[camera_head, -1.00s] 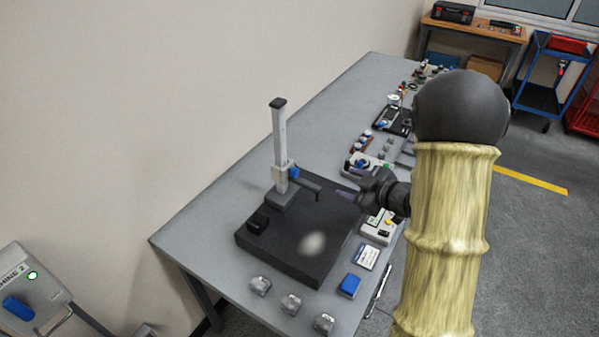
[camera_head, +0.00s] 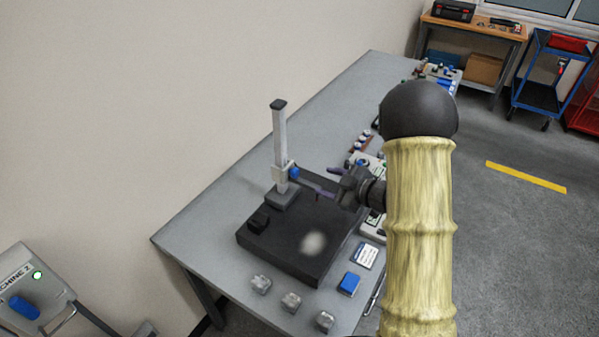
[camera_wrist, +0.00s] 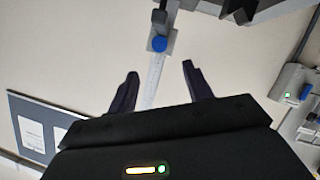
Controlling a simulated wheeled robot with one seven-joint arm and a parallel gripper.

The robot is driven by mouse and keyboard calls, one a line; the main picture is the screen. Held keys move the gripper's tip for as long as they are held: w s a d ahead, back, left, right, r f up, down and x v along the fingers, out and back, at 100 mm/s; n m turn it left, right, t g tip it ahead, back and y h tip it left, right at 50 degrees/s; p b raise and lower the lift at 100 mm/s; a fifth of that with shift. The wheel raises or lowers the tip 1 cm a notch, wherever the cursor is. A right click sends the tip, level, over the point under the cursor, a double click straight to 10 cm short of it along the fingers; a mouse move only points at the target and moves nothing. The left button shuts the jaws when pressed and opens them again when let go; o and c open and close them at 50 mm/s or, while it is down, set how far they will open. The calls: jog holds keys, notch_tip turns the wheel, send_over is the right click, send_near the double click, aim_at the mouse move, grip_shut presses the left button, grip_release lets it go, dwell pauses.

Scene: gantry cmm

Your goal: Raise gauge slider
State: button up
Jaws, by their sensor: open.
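The height gauge has an upright light-grey column (camera_head: 279,137) with a dark cap, standing on a dark slab. Its slider (camera_head: 283,173) sits low on the column and has a blue knob (camera_head: 294,173); a dark arm reaches right from it. In the wrist view the blue knob (camera_wrist: 159,43) shows ahead of the fingers, near the gauge column (camera_wrist: 153,78). My gripper (camera_head: 325,181) is open beside the slider's arm, to the right of the column. Contact with the slider's arm cannot be told.
The dark slab (camera_head: 262,266) lies on a grey table (camera_head: 205,223). Several grey blocks (camera_head: 291,302) and a blue block (camera_head: 349,283) lie at its front. Small tools and parts line the right side. A machine panel (camera_head: 32,285) stands at lower left. The left tabletop is clear.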

aim_at(297, 173)
jog(key=p+x, duration=0.3)
jog(key=x, duration=0.8)
jog(key=shift+w+a+f, duration=0.1)
jog(key=shift+w+a, duration=0.15)
jog(key=shift+w, duration=0.05)
grip_shut()
